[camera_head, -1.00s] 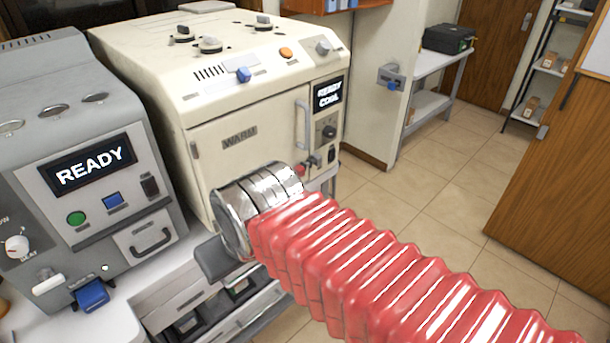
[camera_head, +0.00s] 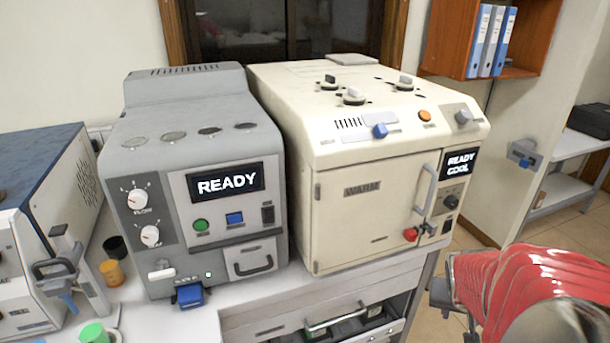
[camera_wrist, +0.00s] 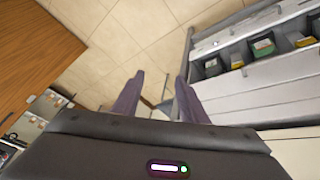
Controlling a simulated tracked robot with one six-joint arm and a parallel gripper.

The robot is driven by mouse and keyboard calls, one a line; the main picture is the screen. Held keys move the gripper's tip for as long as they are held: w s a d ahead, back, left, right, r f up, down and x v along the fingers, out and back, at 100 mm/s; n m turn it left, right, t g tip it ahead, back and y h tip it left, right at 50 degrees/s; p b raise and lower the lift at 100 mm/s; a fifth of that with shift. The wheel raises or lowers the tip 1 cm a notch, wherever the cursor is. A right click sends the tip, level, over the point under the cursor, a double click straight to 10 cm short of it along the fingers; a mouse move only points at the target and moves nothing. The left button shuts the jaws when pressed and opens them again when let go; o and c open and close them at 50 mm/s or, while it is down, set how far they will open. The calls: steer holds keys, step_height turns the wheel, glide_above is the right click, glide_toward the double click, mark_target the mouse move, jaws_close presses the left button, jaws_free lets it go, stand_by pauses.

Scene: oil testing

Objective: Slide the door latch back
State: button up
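The cream oven-like machine (camera_head: 300,115) stands on the bench with its door (camera_head: 355,215) closed. The door carries a vertical grey handle (camera_head: 426,188) at its right side. A small red-knobbed latch (camera_head: 411,235) sits low at the door's right edge. My gripper (camera_wrist: 160,92) shows two dark purple fingers spread apart, with nothing between them. The wrist view shows floor and an open drawer, not the latch.
A grey machine (camera_head: 205,115) reading READY stands left of the cream one. A blue-topped machine (camera_head: 50,180) is at far left. An open drawer (camera_head: 350,325) juts below the bench. A wall bracket with a blue lever (camera_head: 522,153) is at right.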

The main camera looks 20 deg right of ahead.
steer(key=s+d+f+m+t+h, duration=0.1)
steer(key=d+f, duration=0.2)
steer(key=d, duration=0.2)
steer(key=s+d+f+m, duration=0.2)
steer(key=d, duration=0.3)
steer(key=m+t+y, duration=0.6)
steer(key=t, duration=0.9)
glide_toward(413, 239)
steer(key=s, duration=0.5)
steer(key=shift+w+d+r, duration=0.1)
steer(key=shift+d, duration=0.15)
steer(key=shift+w, duration=0.1)
steer(key=shift+w+a, duration=0.15)
steer(key=shift+w, duration=6.65)
steer(key=shift+c, duration=0.4)
jaws_close()
